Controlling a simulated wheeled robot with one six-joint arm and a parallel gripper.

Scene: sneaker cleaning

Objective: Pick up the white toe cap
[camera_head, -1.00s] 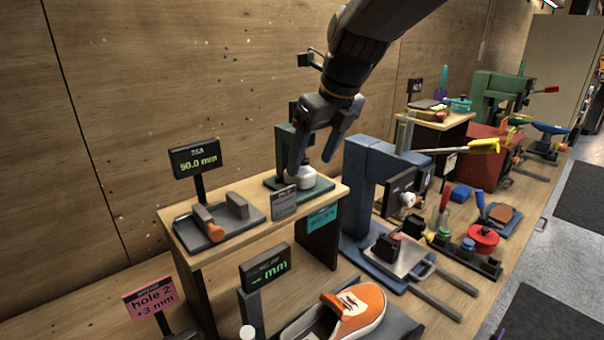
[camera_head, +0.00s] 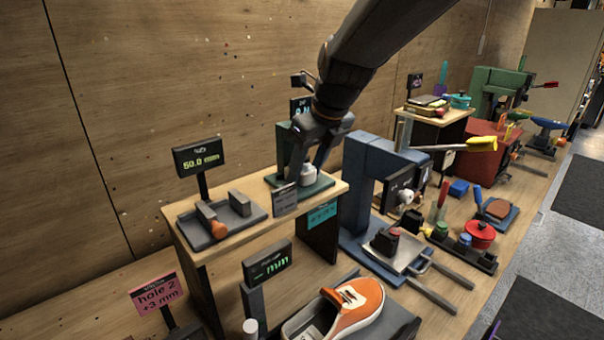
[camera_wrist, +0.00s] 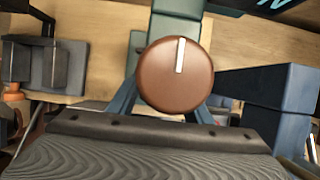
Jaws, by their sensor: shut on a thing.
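The white toe cap (camera_head: 308,178) is a small rounded white piece on the green base plate of a small stand, on the wooden shelf. My gripper (camera_head: 311,166) points down with its fingers close on either side of the cap's upper part, shut on it. The cap still appears to be at the plate; I cannot tell any gap under it. In the wrist view a round brown disc (camera_wrist: 176,78) with a white bar lies between my blue-grey fingers and hides what is below it.
A green upright (camera_head: 284,145) stands just behind the cap. A grey fixture with an orange-tipped piece (camera_head: 219,229) is to the left, under a 50.0 mm display (camera_head: 199,157). A blue press (camera_head: 372,180) stands close on the right. An orange shoe (camera_head: 355,304) lies below.

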